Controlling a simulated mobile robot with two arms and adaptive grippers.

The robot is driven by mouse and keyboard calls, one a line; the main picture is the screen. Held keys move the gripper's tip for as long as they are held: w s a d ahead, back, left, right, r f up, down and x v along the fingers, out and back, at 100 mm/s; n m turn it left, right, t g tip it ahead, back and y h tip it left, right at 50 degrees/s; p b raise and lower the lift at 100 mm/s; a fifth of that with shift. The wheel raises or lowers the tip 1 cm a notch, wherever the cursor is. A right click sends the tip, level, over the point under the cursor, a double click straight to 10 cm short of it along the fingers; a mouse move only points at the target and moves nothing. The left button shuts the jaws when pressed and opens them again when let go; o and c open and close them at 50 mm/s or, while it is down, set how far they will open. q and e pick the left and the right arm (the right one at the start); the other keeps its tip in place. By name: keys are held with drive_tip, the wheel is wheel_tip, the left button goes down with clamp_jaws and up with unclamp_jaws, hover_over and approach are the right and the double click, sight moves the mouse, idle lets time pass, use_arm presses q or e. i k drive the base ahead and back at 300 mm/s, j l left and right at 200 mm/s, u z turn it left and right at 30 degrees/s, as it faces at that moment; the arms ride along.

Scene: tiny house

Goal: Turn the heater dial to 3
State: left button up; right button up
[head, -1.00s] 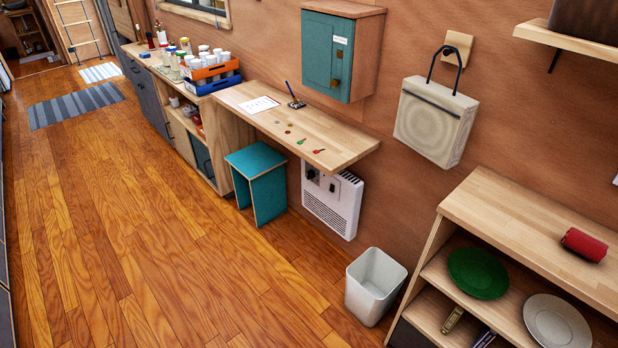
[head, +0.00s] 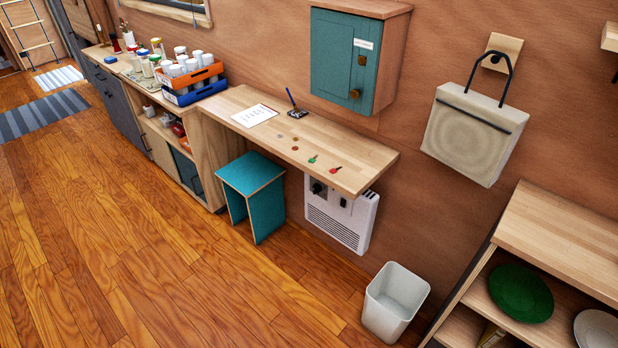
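The heater (head: 338,222) is a white wall unit low on the wall, under the right part of the wooden wall desk. Its front has a slotted grille. A dark dial (head: 317,188) shows at its upper left, just below the desk edge, with small dark parts to its right. The dial's marks and setting are too small to read, and the desk covers part of the heater's top. Neither of my grippers is in view.
A teal stool (head: 252,192) stands on the floor left of the heater. A white bin (head: 395,302) stands to its right, beside an open shelf (head: 560,240). The wall desk (head: 300,140) juts out above the heater. The wooden floor in front is clear.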

sight(317, 188)
drive_tip(key=i+j+z, duration=0.1)
drive_tip(key=j, duration=0.25)
drive_tip(key=i+j, duration=0.3)
drive_tip(key=i+j+z, duration=0.15)
drive_tip(key=j, duration=0.25)
drive_tip(key=i+j, duration=0.2)
drive_tip(key=j, duration=0.15)
drive_tip(key=i+j+z, duration=0.15)
drive_tip(key=j, duration=0.25)
drive_tip(key=i+j, duration=0.15)
drive_tip(key=j, duration=0.2)
drive_tip(key=i+j+z, duration=0.15)
drive_tip(key=j, duration=0.25)
